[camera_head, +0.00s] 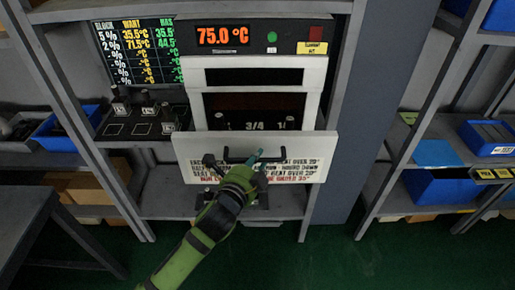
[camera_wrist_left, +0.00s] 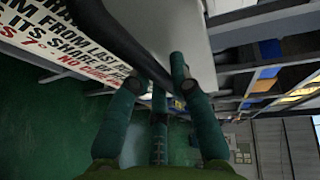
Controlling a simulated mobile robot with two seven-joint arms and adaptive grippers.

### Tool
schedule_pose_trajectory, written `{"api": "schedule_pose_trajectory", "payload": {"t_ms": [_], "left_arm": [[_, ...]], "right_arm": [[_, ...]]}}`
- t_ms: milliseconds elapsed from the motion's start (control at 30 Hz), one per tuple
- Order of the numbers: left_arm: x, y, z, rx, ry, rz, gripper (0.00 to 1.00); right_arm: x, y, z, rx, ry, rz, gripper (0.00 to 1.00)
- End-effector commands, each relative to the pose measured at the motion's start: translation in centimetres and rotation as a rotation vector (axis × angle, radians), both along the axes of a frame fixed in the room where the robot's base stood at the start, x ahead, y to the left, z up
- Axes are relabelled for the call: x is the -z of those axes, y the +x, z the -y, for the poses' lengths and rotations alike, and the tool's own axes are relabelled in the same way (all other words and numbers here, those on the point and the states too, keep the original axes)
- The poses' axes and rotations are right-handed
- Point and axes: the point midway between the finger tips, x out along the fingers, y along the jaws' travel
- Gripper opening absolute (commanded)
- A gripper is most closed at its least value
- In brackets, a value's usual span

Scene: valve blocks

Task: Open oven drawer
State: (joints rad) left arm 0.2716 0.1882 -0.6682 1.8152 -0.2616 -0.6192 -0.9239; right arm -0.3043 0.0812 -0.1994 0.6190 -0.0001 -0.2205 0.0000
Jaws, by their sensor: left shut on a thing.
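The oven (camera_head: 310,75) stands in a grey rack, with its orange display reading 75.0 °C. Its drawer front (camera_head: 330,150) is a pale panel with printed text and a black bar handle (camera_head: 232,159). The panel stands forward of the oven body; a dark space with the marks "3/4" and "1" shows above its top edge. My left gripper (camera_head: 258,158), with teal fingers, is shut on the handle. In the left wrist view the dark handle (camera_wrist_left: 135,50) runs between the fingers (camera_wrist_left: 160,85). Part of the handle and panel text is hidden by my arm. My right gripper is out of view.
A black board of temperatures (camera_head: 138,52) and a dark control panel (camera_head: 140,122) are left of the oven. Blue bins (camera_head: 490,138) fill the right rack. A dark table (camera_head: 30,215) stands at lower left. Green floor (camera_head: 400,255) is clear at lower right.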

Motion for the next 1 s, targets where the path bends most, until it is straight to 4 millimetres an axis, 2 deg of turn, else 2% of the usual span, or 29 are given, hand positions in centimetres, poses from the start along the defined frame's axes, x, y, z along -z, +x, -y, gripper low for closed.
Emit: {"api": "schedule_pose_trajectory", "payload": {"t_ms": [200,600,633,667,1000], "left_arm": [[-0.05,-0.75,0.04,0.001,-0.001,0.001,0.00],[-0.02,-0.81,0.04,0.001,-0.002,0.000,0.00],[-0.02,-0.81,0.04,0.001,-0.002,0.000,0.33],[-0.02,-0.80,0.03,0.001,-0.002,0.000,0.45],[-0.06,-0.83,-0.01,0.000,-0.001,0.002,0.46]], "right_arm": [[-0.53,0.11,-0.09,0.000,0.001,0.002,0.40],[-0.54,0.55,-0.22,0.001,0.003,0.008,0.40],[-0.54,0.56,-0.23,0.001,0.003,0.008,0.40],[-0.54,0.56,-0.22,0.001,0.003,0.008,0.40],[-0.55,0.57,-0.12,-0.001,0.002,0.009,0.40]]}}
